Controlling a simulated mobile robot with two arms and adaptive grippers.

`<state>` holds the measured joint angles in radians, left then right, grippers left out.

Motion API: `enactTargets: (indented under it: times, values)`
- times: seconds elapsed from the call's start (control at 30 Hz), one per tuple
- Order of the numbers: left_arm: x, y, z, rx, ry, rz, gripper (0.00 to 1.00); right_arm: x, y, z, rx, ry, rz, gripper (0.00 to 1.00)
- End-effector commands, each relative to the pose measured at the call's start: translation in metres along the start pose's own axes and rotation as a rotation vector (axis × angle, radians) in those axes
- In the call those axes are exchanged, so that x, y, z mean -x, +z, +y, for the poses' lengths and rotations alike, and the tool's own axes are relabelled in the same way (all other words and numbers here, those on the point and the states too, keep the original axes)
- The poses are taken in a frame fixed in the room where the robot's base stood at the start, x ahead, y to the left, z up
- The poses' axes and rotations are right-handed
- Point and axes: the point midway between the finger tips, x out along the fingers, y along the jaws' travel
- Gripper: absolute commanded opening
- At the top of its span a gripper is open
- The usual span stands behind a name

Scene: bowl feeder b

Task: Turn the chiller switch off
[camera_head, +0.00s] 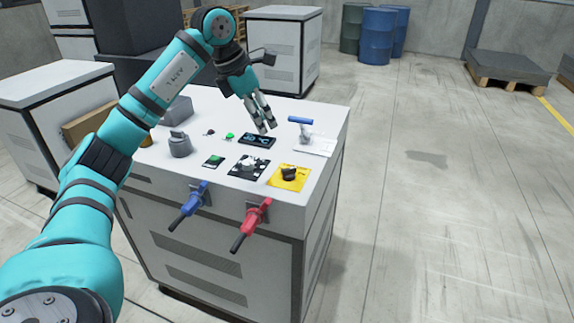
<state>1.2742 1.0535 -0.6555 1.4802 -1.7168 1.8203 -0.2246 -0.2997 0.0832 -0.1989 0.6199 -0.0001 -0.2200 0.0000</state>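No readable label tells which control is the chiller switch. On the white cabinet top (318,112) are a black knob on a yellow plate (290,177), a pale knob on a black plate (248,166), a small green-and-black plate (213,161), a grey rotary piece (179,145), a green button (230,136) and a small dark toggle (209,132). My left gripper (267,129) points down over a black panel with blue markings (257,141), partly covering its far edge. Its fingers look close together, seemingly empty; their gap is hard to judge. My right gripper is out of view.
A blue-handled valve (300,120) stands right of my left gripper. Blue (190,205) and red (252,222) levers stick out from the cabinet front. Other cabinets stand behind and left. Blue barrels (378,35) and a pallet (510,75) are far back. The right floor is clear.

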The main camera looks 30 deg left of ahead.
Motion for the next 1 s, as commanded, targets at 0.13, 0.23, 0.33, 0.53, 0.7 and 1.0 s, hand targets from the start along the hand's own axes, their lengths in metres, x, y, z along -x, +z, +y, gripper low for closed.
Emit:
enactTargets:
  times: [0.13, 0.23, 0.33, 0.53, 0.7, 1.0]
  values:
    - [-0.031, -0.001, -0.002, -0.002, -0.005, 0.004, 0.37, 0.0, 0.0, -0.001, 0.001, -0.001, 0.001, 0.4]
    - [-0.053, 0.0, -0.002, -0.002, -0.005, 0.003, 0.37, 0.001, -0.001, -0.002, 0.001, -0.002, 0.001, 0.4]
    - [-0.075, 0.0, -0.003, -0.003, -0.006, 0.003, 0.37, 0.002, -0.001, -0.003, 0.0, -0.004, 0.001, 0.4]
    - [-0.117, 0.001, -0.003, -0.003, -0.007, 0.0, 0.37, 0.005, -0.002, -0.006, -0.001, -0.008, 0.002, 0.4]
    - [-0.144, 0.002, -0.003, -0.004, -0.006, -0.002, 0.37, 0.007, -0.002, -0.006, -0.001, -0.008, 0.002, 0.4]
    - [-0.162, 0.001, -0.002, -0.003, -0.004, -0.002, 0.37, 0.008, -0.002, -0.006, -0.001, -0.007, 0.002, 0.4]
